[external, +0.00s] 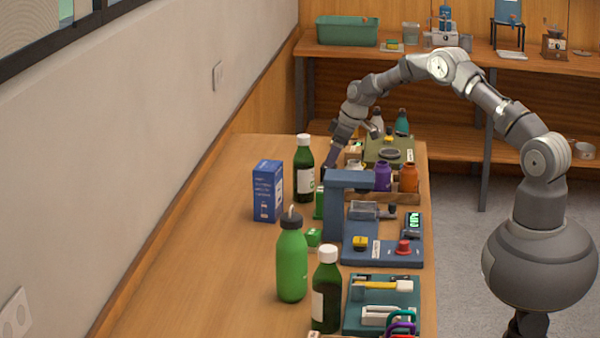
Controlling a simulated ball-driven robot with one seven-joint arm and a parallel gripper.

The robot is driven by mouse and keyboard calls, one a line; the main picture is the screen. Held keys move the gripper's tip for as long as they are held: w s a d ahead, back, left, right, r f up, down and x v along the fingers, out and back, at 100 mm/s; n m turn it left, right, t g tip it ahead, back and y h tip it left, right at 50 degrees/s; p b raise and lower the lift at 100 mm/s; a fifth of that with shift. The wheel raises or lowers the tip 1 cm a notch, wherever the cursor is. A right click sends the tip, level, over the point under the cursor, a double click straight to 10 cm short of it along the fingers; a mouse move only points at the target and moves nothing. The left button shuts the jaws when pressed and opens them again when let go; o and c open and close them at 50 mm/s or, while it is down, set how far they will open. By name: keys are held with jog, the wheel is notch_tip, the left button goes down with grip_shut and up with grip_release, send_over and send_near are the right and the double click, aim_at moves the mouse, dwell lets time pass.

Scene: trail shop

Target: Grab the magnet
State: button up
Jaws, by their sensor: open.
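I cannot make out which thing is the magnet; it is too small to tell or hidden in this view. My gripper (329,168) reaches down over the far part of the wooden table, just right of a dark green bottle with a white cap (304,172). Its jaws are open, but the fingertips are small and partly hidden behind the blue stand (349,181). I see nothing held. Small items, a purple bottle (383,177) and an orange bottle (409,178) stand to the right of the gripper.
A blue box (268,191), a green bottle (291,262) and another dark bottle (326,290) stand on the table (210,250). A blue device base (385,256) and a teal tray (352,318) line the right side. The table's left side is mostly clear.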

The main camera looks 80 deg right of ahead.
jog(key=b+x, duration=0.1)
jog(key=x, duration=0.3)
jog(key=shift+w+f+b, duration=0.1)
jog(key=shift+f+b, duration=0.2)
jog(key=shift+f, duration=0.1)
jog(key=shift+a+r, duration=0.1)
jog(key=shift+r, duration=0.05)
jog(key=c, duration=1.1)
jog(key=shift+r, duration=0.15)
jog(key=shift+c, duration=0.2)
